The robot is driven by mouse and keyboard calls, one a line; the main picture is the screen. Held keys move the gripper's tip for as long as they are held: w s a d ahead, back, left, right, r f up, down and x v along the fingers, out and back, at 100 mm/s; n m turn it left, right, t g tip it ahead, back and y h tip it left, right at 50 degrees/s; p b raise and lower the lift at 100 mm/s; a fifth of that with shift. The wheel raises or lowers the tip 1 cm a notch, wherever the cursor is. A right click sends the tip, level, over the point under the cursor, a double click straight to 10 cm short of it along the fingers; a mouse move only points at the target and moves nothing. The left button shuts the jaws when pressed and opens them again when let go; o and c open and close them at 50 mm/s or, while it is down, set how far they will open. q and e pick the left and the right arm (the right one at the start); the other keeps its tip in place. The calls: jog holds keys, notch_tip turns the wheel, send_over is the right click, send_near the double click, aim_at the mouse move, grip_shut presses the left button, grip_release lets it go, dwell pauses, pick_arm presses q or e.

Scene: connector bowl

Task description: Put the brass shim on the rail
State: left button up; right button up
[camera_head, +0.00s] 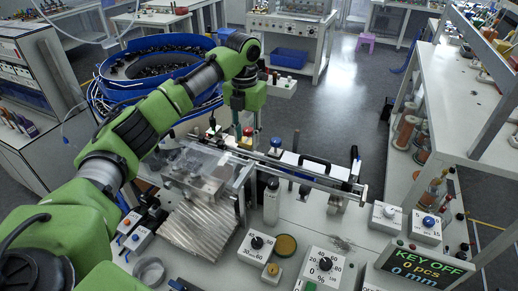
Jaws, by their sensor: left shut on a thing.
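My left arm comes in from the left and reaches over the bench, with its left gripper (239,131) pointing down near the far end of the rail. The gripper is shut on a small brass-coloured piece, which I take to be the brass shim (247,132); it is tiny here and partly hidden by the fingers. The rail (300,178) is a long metal bar running from the middle of the bench towards the right. I cannot tell whether the shim touches anything below. My right gripper is not in view.
A blue-rimmed bowl feeder (160,62) stands behind my arm. A clear cover (195,165) sits left of the rail. Shelving (460,110) stands at right.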

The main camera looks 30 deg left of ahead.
aim_at(259, 154)
pick_arm(q)
jog(key=f, duration=0.1)
jog(key=w+d+f, duration=0.1)
jog(key=w+d+f+p, duration=0.1)
jog(key=f, duration=0.1)
jog(key=shift+w, duration=0.15)
jog(key=shift+w+d+f, duration=0.1)
jog(key=shift+f, duration=0.05)
jog(key=shift+w+d+f, duration=0.1)
jog(key=shift+d+f, duration=0.05)
jog(key=shift+f, duration=0.15)
notch_tip(259, 154, down, 2)
jog(key=shift+f+p, duration=0.1)
jog(key=shift+p, duration=1)
jog(key=shift+f, duration=0.5)
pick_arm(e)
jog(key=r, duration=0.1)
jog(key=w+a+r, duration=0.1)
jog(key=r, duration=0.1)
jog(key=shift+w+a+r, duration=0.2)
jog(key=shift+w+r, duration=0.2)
pick_arm(q)
jog(key=shift+f, duration=0.1)
jog(key=o, duration=1.1)
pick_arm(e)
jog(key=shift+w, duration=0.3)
